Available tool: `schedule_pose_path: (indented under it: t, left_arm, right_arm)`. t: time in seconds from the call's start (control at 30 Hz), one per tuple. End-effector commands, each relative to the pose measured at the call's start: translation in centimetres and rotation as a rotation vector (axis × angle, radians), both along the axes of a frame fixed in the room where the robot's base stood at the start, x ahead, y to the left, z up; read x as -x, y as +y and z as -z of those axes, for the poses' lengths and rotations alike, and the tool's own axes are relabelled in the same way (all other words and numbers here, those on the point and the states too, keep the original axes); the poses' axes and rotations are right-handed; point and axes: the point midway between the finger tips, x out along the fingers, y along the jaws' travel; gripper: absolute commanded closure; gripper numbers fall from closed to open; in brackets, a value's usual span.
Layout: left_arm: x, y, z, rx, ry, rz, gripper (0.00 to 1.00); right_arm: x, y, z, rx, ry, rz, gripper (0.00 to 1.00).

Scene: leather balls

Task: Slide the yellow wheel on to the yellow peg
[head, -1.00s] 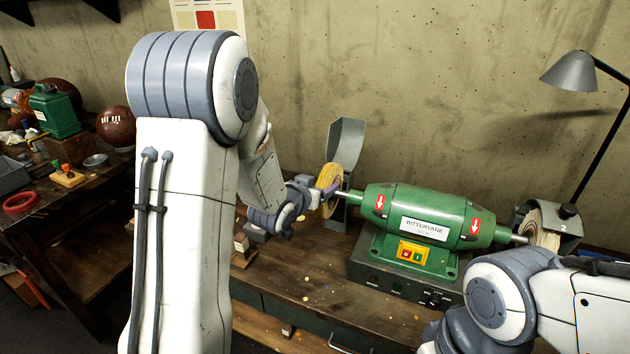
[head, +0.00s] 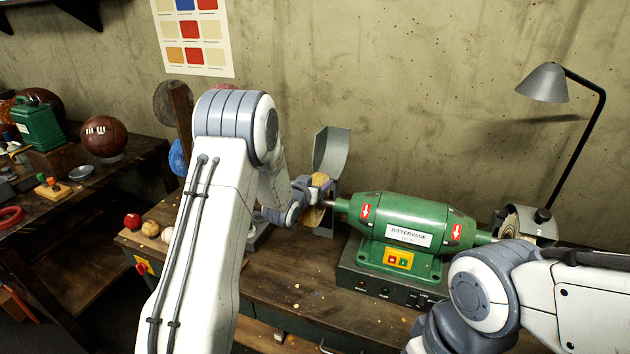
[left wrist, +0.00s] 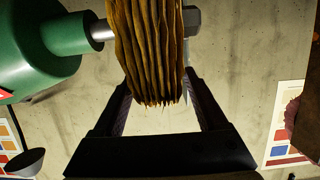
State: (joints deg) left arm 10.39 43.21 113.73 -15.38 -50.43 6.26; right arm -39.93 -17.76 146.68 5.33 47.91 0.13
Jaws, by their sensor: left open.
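The yellow wheel (head: 316,214), a ragged cloth-like disc, sits at the left end of the green grinder's shaft. In the left wrist view the wheel (left wrist: 146,45) hangs edge-on, with the steel shaft on its left and a hex nut on its right. My left gripper (head: 314,188) is at the wheel and hides part of it. In the left wrist view my left gripper (left wrist: 158,88) is open, its fingers on either side of the wheel. I cannot tell whether they touch it. I cannot make out the yellow peg. My right gripper is out of view.
The green grinder (head: 412,224) stands on the bench, with a metal guard (head: 331,150) behind the wheel. A wooden post (head: 181,120) stands behind my left arm, with a grey wheel (head: 168,98) and a blue wheel (head: 177,158) by it. A red ball (head: 132,220) lies on the bench's left.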

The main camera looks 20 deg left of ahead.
Motion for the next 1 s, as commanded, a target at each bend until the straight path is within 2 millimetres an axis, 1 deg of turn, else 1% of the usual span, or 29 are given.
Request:
schedule_pose_path:
  t: [0.17, 0.2, 0.27, 0.3, 0.4, 0.63, 1.0]
  left_arm:
    - [0.0, 0.0, 0.0, 0.0, 0.001, 0.0, 0.25]
    - [0.0, 0.0, 0.0, 0.0, 0.0, 0.0, 0.29]
    - [0.0, 0.0, 0.0, 0.0, 0.001, 0.0, 0.52]
    - [0.0, 0.0, 0.0, 0.0, 0.001, 0.0, 0.67]
    - [0.0, 0.1, 0.0, 0.0, 0.0, -0.001, 1.0]
    - [0.0, 0.2, -0.1, 0.0, -0.002, -0.001, 1.0]
    - [-0.1, 1.5, -0.1, 0.0, -0.002, -0.001, 1.0]
  right_arm:
    - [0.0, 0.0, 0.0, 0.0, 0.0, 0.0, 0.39]
    - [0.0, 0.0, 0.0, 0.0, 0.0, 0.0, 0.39]
    - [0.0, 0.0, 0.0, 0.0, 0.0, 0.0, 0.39]
    - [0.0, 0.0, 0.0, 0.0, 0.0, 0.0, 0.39]
    - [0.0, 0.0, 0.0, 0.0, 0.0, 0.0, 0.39]
    - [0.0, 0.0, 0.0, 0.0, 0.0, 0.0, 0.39]
    - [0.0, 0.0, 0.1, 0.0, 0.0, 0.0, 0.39]
